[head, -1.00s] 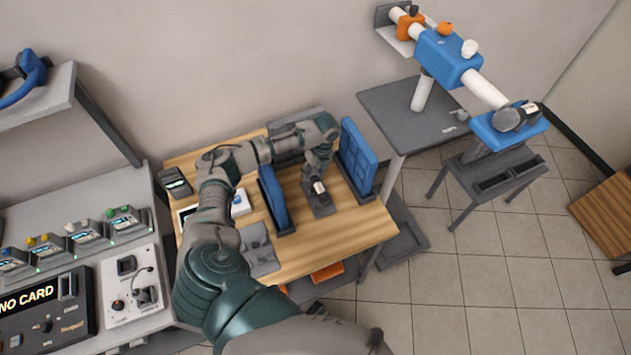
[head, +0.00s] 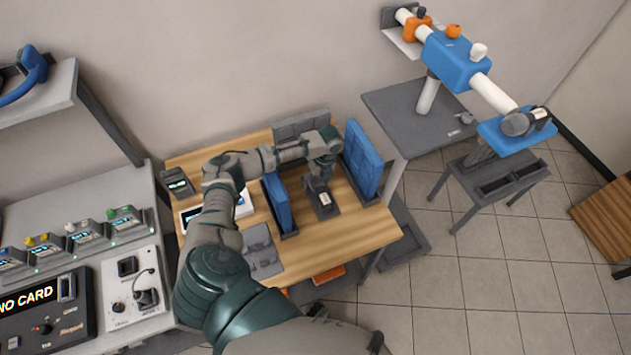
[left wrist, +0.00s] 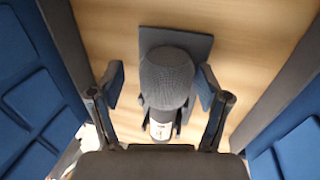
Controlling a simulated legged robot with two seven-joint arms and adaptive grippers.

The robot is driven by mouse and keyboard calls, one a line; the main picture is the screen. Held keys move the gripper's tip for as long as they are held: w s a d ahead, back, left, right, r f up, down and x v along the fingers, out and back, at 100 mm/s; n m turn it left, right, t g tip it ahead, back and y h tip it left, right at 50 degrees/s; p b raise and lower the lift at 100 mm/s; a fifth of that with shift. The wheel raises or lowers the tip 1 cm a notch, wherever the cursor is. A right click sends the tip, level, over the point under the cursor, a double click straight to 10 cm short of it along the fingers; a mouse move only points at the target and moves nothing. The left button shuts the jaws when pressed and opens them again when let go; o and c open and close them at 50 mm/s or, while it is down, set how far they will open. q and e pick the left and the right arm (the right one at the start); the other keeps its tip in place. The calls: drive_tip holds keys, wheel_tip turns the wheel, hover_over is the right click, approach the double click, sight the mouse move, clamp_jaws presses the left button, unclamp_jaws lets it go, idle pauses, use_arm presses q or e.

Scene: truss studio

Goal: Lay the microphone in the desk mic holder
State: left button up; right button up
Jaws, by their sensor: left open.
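The microphone (left wrist: 167,78), with a round grey mesh head and a pale label on its body, lies over a dark plate-like desk mic holder (left wrist: 202,48) in the left wrist view. In the head view its label (head: 326,199) shows on the holder (head: 329,212), on the wooden desk between two blue panels. My left gripper (head: 317,187) is over it. In the left wrist view my left gripper (left wrist: 161,88) is open, one finger on each side of the microphone, with gaps visible near the tips. The microphone's underside is hidden. My right gripper is out of view.
Blue panels (head: 278,203) and (head: 363,160) stand close on both sides of the holder. A grey double tray (head: 262,250) lies at the desk's left front. The desk's right front (head: 350,238) is clear. Another grey microphone-like object (head: 516,124) rests on a blue stand at right.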

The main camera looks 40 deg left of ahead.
use_arm(q)
drive_tip(key=shift+w+d+r, duration=0.1)
drive_tip(key=shift+w+r, duration=0.05)
drive_tip(key=v, duration=0.2)
drive_tip(key=d+v, duration=0.1)
drive_tip(key=v, duration=0.1)
drive_tip(key=shift+w+d+r, duration=0.1)
drive_tip(key=shift+w+r, duration=0.05)
drive_tip(key=shift+r, duration=0.2)
drive_tip(key=v, duration=0.7)
drive_tip(key=shift+p, duration=0.4)
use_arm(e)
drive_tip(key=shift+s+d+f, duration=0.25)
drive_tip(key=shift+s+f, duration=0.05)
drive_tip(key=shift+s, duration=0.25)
